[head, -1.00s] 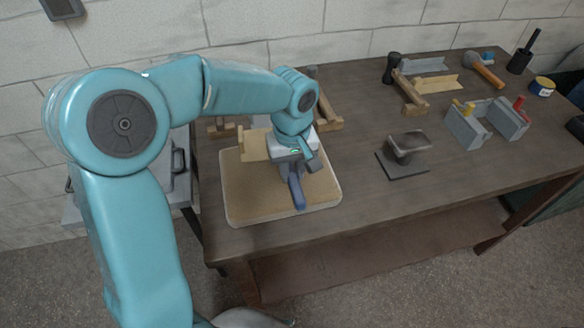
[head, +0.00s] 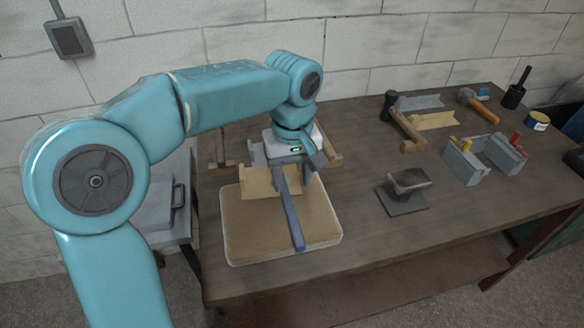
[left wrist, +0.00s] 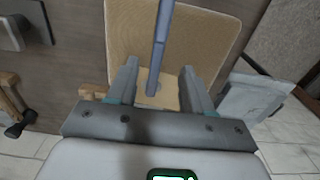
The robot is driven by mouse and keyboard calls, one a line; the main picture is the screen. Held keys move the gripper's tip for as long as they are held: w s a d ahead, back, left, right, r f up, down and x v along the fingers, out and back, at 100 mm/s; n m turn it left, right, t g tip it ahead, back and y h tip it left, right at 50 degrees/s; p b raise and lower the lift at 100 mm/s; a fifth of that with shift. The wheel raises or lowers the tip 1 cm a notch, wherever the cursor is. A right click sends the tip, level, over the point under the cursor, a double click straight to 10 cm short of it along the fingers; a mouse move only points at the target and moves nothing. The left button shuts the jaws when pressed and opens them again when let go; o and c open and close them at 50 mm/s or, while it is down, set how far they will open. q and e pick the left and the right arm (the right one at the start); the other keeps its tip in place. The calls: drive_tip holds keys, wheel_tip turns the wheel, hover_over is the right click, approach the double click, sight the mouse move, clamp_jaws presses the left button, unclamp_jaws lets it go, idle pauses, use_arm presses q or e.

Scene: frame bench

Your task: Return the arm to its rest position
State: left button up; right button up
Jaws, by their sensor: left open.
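My left gripper (head: 291,182) is open above the tan padded board (head: 240,235) at the left of the bench. In the left wrist view my two fingers (left wrist: 158,66) stand apart, with a blue-grey bar (left wrist: 161,40) showing between them. In the head view the bar (head: 292,222) slants over the board, its near end towards the front edge; my gripper hides its far end. A tan angled piece (head: 258,182) is on the board beside the gripper. My right gripper is not in view.
The bench top (head: 350,225) is clear around a dark block on a plate (head: 408,190). Further right are grey blocks (head: 463,163), a hammer (head: 478,104) and a black mallet (head: 515,90). A wooden rack (head: 325,148) is close behind my gripper. A grey box (head: 165,205) stands left.

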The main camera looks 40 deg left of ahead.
use_arm(q)
wheel_tip(320, 180, up, 2)
drive_tip(key=shift+s, duration=0.1)
drive_tip(key=shift+d, duration=0.1)
idle(0.6)
